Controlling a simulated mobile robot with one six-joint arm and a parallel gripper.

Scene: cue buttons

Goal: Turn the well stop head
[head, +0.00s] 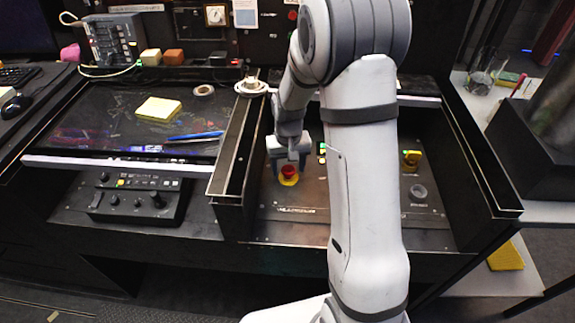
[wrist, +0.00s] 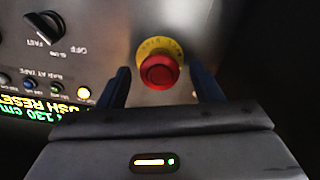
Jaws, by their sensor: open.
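The red stop head (head: 289,172) sits on a round yellow collar (head: 288,181) on the left part of the sunken panel. In the wrist view the red head (wrist: 160,71) stands in front of its yellow collar (wrist: 160,46). My gripper (head: 288,168) is open and points down at the red head. In the wrist view its two dark blue fingers (wrist: 163,83) lie left and right of the head, with a gap visible on each side. No contact shows. How deep the fingertips reach beside the head is hard to tell.
Walls (head: 236,200) enclose the sunken panel. A black selector knob (wrist: 46,28), small buttons and a green display (wrist: 35,108) lie left in the wrist view.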

